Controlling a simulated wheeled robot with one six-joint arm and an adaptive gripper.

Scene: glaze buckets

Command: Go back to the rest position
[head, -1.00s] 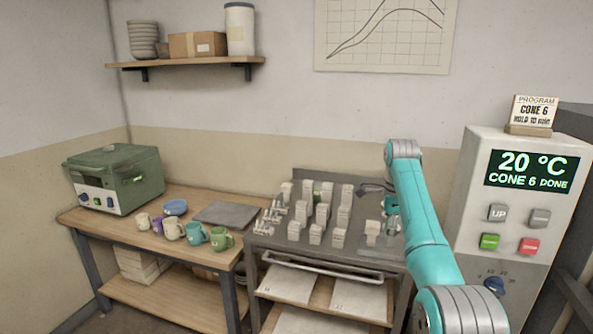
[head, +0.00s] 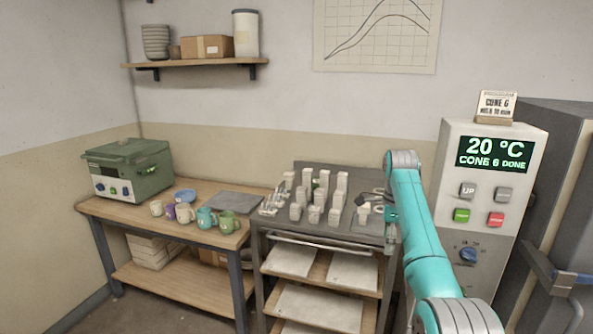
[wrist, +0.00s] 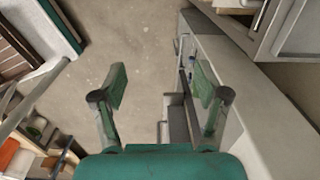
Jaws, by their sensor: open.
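My gripper (wrist: 160,88) is open and empty in the wrist view, its two green-padded fingers spread apart over bare floor. In the head view my teal arm reaches up and then down, and the gripper (head: 391,216) hangs near the right edge of the grey metal cart (head: 275,235), partly hidden by the arm. I cannot tell there how far it is from the cart. No object lies between the fingers.
Several pale blocks stand on the cart. A wooden table (head: 133,212) at left holds mugs, a blue bowl (head: 185,195) and a green box-shaped appliance (head: 128,170). A control panel (head: 484,215) reading 20 °C, CONE 6 DONE, stands at right. Bare floor (wrist: 110,50) shows below the gripper.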

